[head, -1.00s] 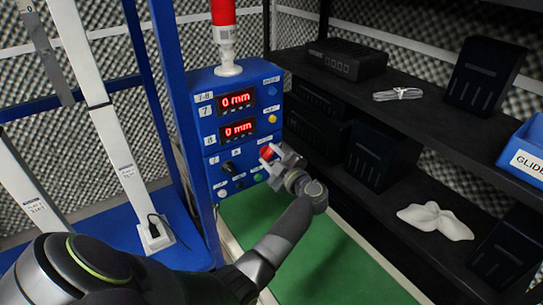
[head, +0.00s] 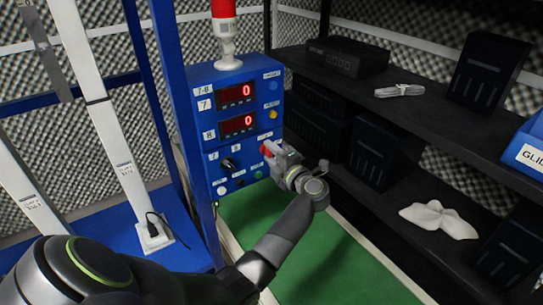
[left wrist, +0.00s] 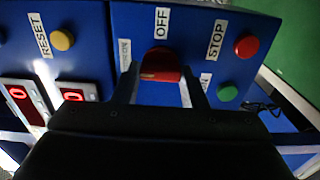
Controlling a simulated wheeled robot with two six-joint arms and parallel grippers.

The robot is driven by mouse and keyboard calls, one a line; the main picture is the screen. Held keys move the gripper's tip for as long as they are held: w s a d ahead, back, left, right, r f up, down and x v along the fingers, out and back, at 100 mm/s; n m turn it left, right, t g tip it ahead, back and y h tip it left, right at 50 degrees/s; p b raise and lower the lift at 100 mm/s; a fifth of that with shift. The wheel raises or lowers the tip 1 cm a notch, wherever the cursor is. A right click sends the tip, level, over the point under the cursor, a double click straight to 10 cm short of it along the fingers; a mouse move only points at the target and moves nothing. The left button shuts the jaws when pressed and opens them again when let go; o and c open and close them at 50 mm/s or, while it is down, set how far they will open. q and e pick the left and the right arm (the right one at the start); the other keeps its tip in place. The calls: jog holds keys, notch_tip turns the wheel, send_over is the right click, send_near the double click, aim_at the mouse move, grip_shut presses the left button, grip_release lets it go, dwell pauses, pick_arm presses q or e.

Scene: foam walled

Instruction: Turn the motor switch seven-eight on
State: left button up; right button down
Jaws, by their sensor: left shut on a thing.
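The blue control panel (head: 206,135) carries a label reading 7-8 at its top left. A red switch (head: 265,149) sits on its lower right part, and I take it for the motor switch. In the left wrist view the red switch (left wrist: 160,65) lies between my two fingers, with an OFF label above it and a partly hidden label at its left. My left gripper (head: 272,151) is shut on the red switch; its fingers also show in the left wrist view (left wrist: 158,84). My right gripper is out of view.
The panel also has two red displays (head: 235,95) reading 0, a black knob (head: 229,165), a yellow RESET button (left wrist: 62,40), a red STOP button (left wrist: 246,46) and a green button (left wrist: 228,92). A dark shelf (head: 410,125) with black boxes stands at the right.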

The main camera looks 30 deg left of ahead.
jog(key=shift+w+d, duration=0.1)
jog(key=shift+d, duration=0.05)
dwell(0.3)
pick_arm(q)
jog(key=o, duration=1)
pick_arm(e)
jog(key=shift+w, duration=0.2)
